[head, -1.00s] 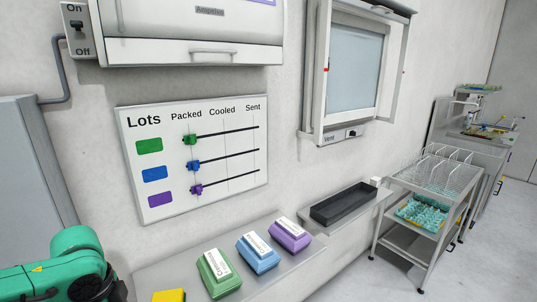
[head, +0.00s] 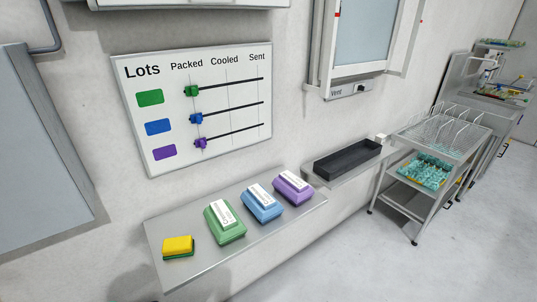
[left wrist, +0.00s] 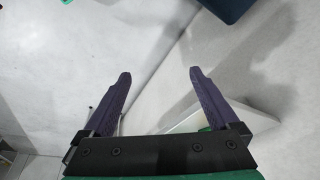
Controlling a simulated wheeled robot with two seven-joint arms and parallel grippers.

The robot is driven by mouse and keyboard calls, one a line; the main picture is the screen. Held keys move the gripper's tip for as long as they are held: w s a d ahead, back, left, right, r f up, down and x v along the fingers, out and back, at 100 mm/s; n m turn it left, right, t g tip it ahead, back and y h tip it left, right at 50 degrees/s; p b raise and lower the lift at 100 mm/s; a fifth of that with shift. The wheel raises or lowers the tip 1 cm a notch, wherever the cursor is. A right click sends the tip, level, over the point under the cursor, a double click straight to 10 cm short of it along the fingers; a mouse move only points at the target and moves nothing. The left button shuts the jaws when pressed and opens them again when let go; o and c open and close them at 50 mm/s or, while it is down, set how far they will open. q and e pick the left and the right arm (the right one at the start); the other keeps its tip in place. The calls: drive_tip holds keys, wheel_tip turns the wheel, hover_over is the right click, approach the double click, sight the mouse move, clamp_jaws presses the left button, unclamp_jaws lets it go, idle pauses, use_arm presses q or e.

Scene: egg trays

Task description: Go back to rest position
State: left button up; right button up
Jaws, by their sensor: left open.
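My left gripper (left wrist: 159,80) shows in the left wrist view with its two dark purple fingers wide apart. It is open, and nothing is between the fingers. Past them are a pale wall and a white edge at the lower right. My left gripper and arm are out of the head view. My right gripper is in neither view.
A wall shelf (head: 190,270) holds a yellow-green sponge (head: 178,246), a green carton (head: 224,222), a blue carton (head: 262,203) and a purple carton (head: 293,188). A black tray (head: 347,159) and a wire-rack cart (head: 440,131) stand right. The lots board (head: 230,85) hangs above.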

use_arm(q)
drive_tip(key=s+f+n+g, duration=0.1)
drive_tip(key=s+f, duration=0.2)
drive_tip(key=f, duration=2)
drive_tip(key=s+a+f+g+b, duration=0.1)
drive_tip(key=s+a+f, duration=0.1)
drive_tip(key=s+f, duration=1.3)
drive_tip(key=shift+s+a+f+g+y, duration=0.15)
drive_tip(key=shift+s+g+y, duration=0.15)
drive_tip(key=shift+s, duration=0.7)
